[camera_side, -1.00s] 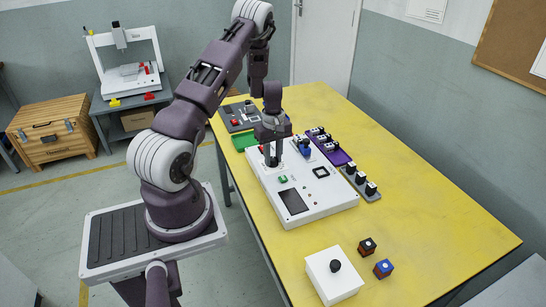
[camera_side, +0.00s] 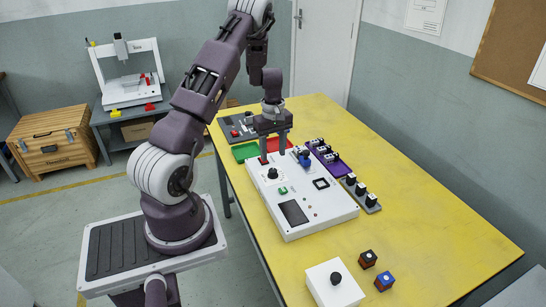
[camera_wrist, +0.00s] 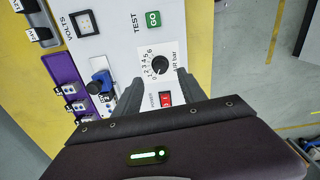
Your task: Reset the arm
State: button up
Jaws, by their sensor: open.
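My gripper (camera_side: 273,146) is open and empty above the far end of the white control panel (camera_side: 318,222). In the wrist view its two dark fingers (camera_wrist: 160,92) are spread apart, with nothing between them but the panel face below. A black knob (camera_side: 272,173) on the panel stands free of the fingers. In the wrist view the knob (camera_wrist: 160,64) sits in a dial numbered 0 to 6, marked in bar. A green GO button (camera_wrist: 153,19) is marked TEST.
A blue part (camera_side: 304,158) sits on the panel's far right. A white box (camera_side: 334,286) and two small cubes stand in front. The table's right side is clear.

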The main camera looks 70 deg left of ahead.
jog(key=w+d+r+m+t, duration=0.1)
jog(key=d+r+m+t, duration=0.2)
jog(key=d+r+m, duration=1.2)
jog(key=s+d+r+m+t, duration=0.1)
jog(key=s+d+r+m, duration=0.1)
jog(key=s+d+r, duration=0.4)
jog(key=s+d+r+m+t, duration=0.1)
jog(key=s+d+r, duration=0.4)
jog(key=s+d, duration=0.6)
jog(key=shift+s+d+r+m+t, duration=0.25)
jog(key=shift+d+r+m, duration=0.2)
jog(key=shift+d, duration=0.3)
